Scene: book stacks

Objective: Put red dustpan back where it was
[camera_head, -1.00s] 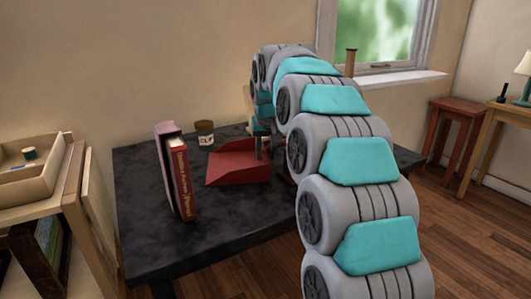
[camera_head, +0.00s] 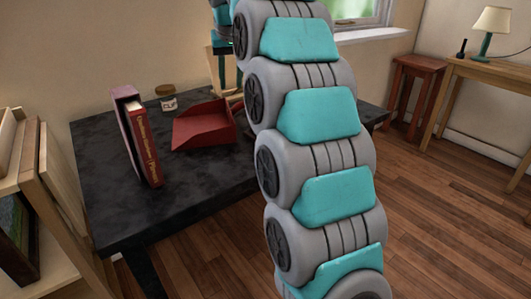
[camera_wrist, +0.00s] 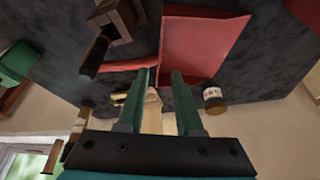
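The red dustpan (camera_head: 204,127) lies on the black table (camera_head: 110,222) in the head view, behind and right of the upright red book. Its handle side is partly hidden behind my arm. The dustpan's pan (camera_wrist: 203,42) shows at the top of the wrist view, with its red handle (camera_wrist: 128,65) reaching left. My gripper (camera_head: 221,88) is above the table behind the dustpan, apart from it. In the wrist view my gripper (camera_wrist: 163,74) has its two green fingers spread, with nothing held between them.
A red book (camera_head: 140,140) stands upright on the table. A lidded jar (camera_head: 166,98) stands behind the dustpan. A pale wooden object (camera_wrist: 153,110) shows beyond my fingers. A wooden shelf (camera_head: 55,190) is at left; a red stool (camera_head: 415,85) and lamp table are at right.

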